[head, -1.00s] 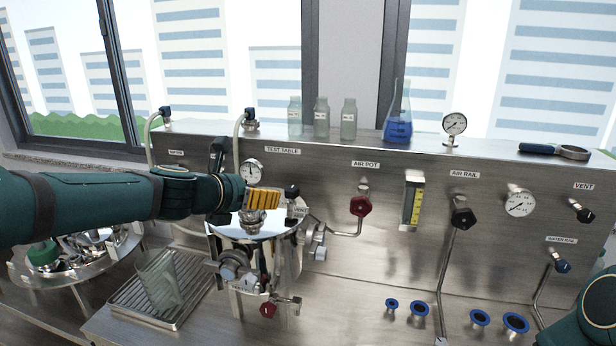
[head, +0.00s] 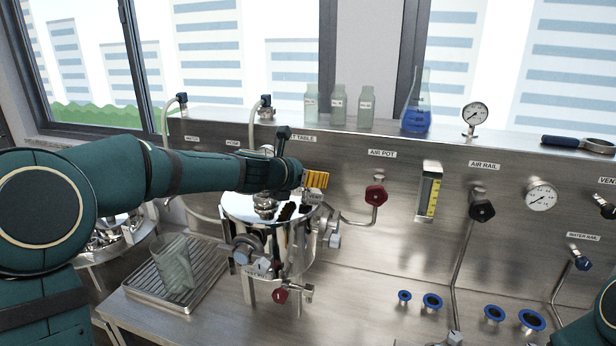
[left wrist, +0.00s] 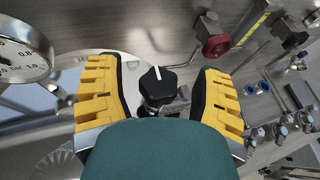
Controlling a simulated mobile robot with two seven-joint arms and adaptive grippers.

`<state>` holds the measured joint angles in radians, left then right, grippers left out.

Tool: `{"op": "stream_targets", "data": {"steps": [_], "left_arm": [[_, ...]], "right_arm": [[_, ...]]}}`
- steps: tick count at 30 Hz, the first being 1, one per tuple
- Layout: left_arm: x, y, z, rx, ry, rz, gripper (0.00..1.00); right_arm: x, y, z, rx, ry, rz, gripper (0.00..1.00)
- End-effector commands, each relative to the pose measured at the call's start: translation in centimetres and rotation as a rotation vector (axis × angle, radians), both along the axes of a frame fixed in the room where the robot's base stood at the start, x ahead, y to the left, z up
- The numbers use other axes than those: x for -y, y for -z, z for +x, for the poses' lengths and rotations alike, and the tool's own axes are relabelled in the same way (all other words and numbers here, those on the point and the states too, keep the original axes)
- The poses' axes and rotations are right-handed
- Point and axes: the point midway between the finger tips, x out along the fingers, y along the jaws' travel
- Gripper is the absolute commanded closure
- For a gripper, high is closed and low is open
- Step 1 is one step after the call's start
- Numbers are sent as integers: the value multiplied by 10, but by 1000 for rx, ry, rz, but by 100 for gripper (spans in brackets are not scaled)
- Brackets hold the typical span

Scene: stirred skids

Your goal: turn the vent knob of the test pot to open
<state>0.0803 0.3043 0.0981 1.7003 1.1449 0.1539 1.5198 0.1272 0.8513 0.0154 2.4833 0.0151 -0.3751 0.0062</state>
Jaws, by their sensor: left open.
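The test pot (head: 238,208) is a shiny steel vessel with a flat lid and clamps, standing on the bench in the head view. Its vent knob (left wrist: 158,82) is black with a white pointer line and shows in the left wrist view. The line points up and slightly left in that view. My left gripper (head: 314,181) is over the right side of the lid, beside a small VENT label. In the left wrist view its yellow fingers (left wrist: 158,98) are open, one on each side of the knob, with gaps visible. In the head view I cannot make out the knob clearly. My right gripper is out of view.
A pressure gauge (left wrist: 20,60) is close to the left finger in the wrist view. A red AIR POT valve (head: 376,195) and a flowmeter (head: 429,192) are on the panel to the right. A drip tray (head: 135,292) with a beaker (head: 174,265) stands left of the pot.

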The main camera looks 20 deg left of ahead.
Motion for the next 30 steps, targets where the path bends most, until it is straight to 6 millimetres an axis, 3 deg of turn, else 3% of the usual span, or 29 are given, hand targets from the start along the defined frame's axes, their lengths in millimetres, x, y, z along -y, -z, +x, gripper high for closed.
{"op": "stream_targets", "data": {"steps": [12,18,30], "left_arm": [[2,3,6,0,0,0,35],[2,3,5,0,0,0,100],[3,3,5,0,-57,1,100]], "right_arm": [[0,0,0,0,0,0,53],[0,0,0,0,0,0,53],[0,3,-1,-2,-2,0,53]]}}
